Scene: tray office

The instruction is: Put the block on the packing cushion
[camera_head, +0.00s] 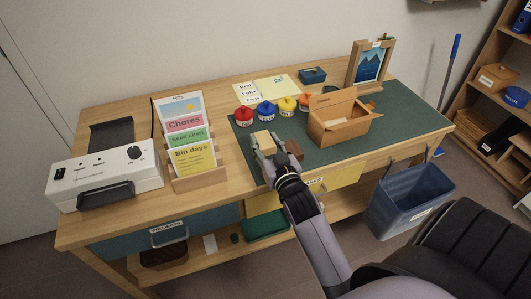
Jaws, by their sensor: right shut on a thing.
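A pale wooden block (264,140) is at the fingertips of my right gripper (266,152), over the left front part of the green mat. My right gripper is shut on the block, and the arm reaches in from the bottom right. I cannot tell whether the block touches the mat. An open cardboard box (326,133) stands to the right of the gripper on the mat. A pale piece (336,122) shows inside it and may be the packing cushion, but it is too small to be sure. My left gripper is not in view.
A small dark brown thing (294,149) is close beside the gripper on its right. Several coloured pots, including a red one (244,116), stand behind the block. A card rack (200,178) and a white machine (105,175) are at left. The mat (405,118) is clear at right.

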